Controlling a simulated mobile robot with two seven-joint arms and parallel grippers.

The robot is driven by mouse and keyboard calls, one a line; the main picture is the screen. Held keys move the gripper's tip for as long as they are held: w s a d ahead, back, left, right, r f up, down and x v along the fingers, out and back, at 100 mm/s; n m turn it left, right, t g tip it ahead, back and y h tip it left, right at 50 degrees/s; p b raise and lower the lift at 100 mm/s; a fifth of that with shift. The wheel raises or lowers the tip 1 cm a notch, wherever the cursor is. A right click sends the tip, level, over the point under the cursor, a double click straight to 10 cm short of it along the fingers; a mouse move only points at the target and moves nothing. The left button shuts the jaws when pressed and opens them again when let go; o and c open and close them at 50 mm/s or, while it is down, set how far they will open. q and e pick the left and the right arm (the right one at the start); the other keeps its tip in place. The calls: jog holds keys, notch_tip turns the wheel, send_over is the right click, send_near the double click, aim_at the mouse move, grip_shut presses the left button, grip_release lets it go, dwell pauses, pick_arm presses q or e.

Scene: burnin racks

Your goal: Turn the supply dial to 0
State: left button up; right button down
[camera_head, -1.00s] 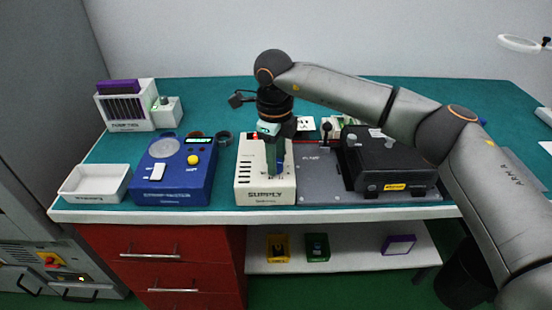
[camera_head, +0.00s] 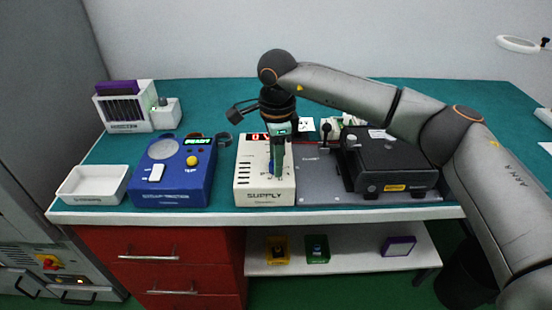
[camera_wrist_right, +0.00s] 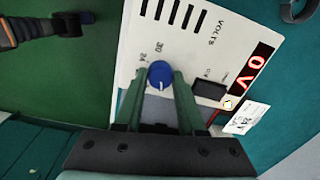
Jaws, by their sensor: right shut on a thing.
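The white supply box (camera_head: 265,197), lettered SUPPLY, stands near the front of the bench. In the right wrist view its blue supply dial (camera_wrist_right: 160,73) sits between the green fingers of my right gripper (camera_wrist_right: 161,80). The gripper is shut on the dial from above. Marks 24 and 30 show beside the dial, and a white pointer line shows on its face. The red display (camera_wrist_right: 248,75) reads 0 V. In the head view my right gripper (camera_head: 277,172) points down over the box and hides the dial. My left gripper is not in view.
A blue temperature unit (camera_head: 170,190) stands left of the box, with a white tray (camera_head: 92,199) beyond it. A black case (camera_head: 390,165) on a grey plate (camera_head: 320,185) stands close on the right. The green bench behind is mostly clear.

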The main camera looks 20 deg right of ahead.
dwell(0.5)
jog(key=c, duration=0.5)
grip_release()
jog(key=r, duration=1.2)
jog(key=shift+s+r, duration=0.3)
jog(key=shift+f, duration=0.1)
